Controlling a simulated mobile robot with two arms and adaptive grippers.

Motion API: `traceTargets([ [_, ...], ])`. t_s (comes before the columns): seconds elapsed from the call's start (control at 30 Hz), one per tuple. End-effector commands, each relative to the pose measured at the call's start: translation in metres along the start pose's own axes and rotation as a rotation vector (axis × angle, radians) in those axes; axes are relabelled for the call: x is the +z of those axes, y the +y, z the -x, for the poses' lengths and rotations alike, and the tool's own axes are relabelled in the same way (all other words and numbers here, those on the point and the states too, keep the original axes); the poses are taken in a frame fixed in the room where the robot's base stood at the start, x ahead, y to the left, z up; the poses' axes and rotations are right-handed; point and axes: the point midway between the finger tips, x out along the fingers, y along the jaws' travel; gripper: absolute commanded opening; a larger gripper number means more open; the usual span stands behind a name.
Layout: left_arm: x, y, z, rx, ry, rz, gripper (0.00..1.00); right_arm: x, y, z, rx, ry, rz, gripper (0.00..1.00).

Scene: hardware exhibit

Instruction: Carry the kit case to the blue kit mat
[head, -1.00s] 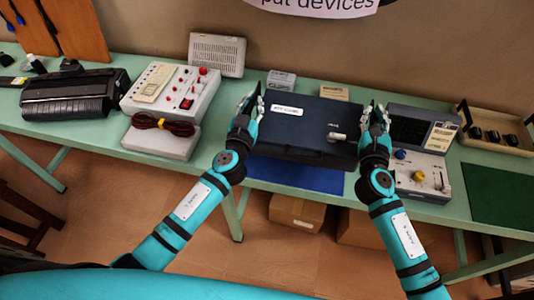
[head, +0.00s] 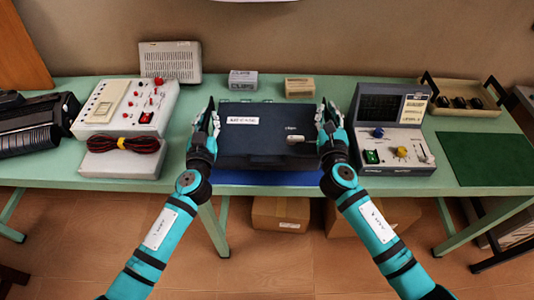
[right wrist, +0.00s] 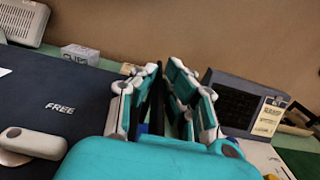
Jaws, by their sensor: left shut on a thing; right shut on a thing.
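The kit case (head: 255,150) is a dark navy flat box with a white label and a light grey latch or handle piece on its lid. It sits level over the blue kit mat (head: 275,179), whose front strip shows below its near edge. I cannot tell whether the case touches the mat. My left gripper (head: 207,122) is shut on the case's left side. My right gripper (head: 328,122) is shut on its right side. In the right wrist view the case (right wrist: 60,90) lies left of the fingers (right wrist: 162,90). Most of the mat is hidden.
A grey instrument with a screen (head: 392,128) stands close to the right gripper. A switch box (head: 125,105) and a cable-topped box (head: 120,160) stand at left. Small boxes (head: 300,87) are behind the case. A green mat (head: 487,158) lies clear at right.

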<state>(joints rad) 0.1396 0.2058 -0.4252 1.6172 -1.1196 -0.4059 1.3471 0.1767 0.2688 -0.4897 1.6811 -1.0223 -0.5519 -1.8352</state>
Motion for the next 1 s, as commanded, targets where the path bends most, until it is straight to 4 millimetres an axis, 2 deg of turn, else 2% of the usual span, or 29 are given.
traceTargets([
  [0.27, 0.006, -0.001, 0.000, -0.003, 0.002, -0.003, 0.00, -0.003, -0.001, -0.001, -0.001, -0.006, -0.002, 0.00],
  [0.97, 0.050, -0.001, 0.000, -0.003, 0.002, -0.003, 0.00, -0.047, -0.001, -0.001, -0.001, -0.006, -0.002, 0.00],
  [1.0, 0.052, -0.002, 0.000, -0.003, -0.002, -0.003, 0.08, -0.050, -0.001, -0.001, -0.002, -0.002, -0.002, 0.08],
])
